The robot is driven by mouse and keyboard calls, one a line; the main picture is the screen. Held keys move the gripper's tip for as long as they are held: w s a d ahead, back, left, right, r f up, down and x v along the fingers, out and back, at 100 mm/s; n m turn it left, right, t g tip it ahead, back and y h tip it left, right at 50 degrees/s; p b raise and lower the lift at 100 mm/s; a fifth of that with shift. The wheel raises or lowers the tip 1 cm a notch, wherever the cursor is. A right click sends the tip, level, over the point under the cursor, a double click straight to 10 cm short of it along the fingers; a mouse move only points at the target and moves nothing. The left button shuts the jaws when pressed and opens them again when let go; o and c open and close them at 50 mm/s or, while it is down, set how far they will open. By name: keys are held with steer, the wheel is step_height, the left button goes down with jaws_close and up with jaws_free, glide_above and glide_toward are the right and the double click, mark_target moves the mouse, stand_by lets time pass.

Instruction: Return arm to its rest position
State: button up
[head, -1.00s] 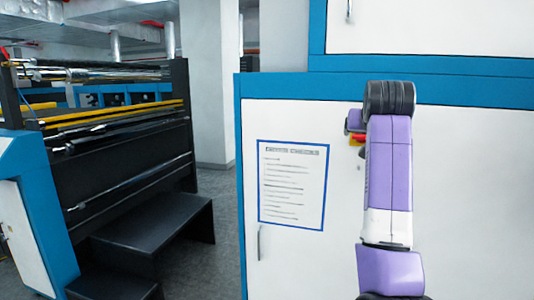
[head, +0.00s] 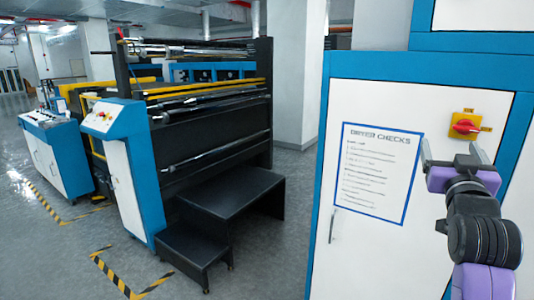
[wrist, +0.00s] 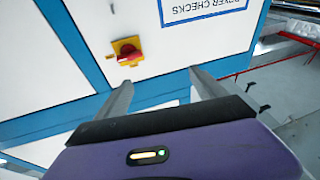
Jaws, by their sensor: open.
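My gripper (head: 450,153) is at the right of the head view, in front of the white cabinet door (head: 372,100). Its two fingers stand apart with nothing between them, as the wrist view also shows (wrist: 158,88). The red rotary switch on a yellow plate (head: 465,126) is on the cabinet, just above and beyond the fingers. In the wrist view the switch (wrist: 127,52) lies up and left of the fingertips, apart from them. My purple and black arm rises from the lower right corner of the head view.
A blue-framed check sheet (head: 378,172) is on the cabinet door, left of my gripper. A black roller machine (head: 210,125) with black steps (head: 228,190) stands to the left. Grey floor with yellow-black tape (head: 112,272) is open at the lower left.

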steer(key=s+a+f+n+t+y, duration=0.1)
steer(key=s+a+f+y, duration=0.1)
steer(key=s+a+f, duration=0.35)
steer(key=s+a+f+n+y, duration=0.1)
steer(key=s+a+f, duration=0.1)
steer(key=s+f, duration=0.55)
steer(key=s+a+f+n+t+y, duration=0.1)
steer(key=s+a+f+y, duration=0.1)
steer(key=s+a+f, duration=0.35)
steer(key=s+a+f+g+y, duration=0.1)
steer(key=s+f, duration=0.4)
steer(key=s, duration=0.6)
steer(key=s+a+f+g+y, duration=0.1)
steer(key=s+a+f+g, duration=0.2)
steer(key=s, duration=0.8)
steer(key=s+a+f+g+y, duration=0.1)
steer(key=s+a+f+g, duration=0.1)
steer(key=s+f, duration=0.4)
steer(key=s, duration=0.5)
steer(key=shift+s+a+f+n, duration=0.3)
steer(key=shift+a+f+n, duration=0.05)
steer(key=shift+f+n, duration=0.05)
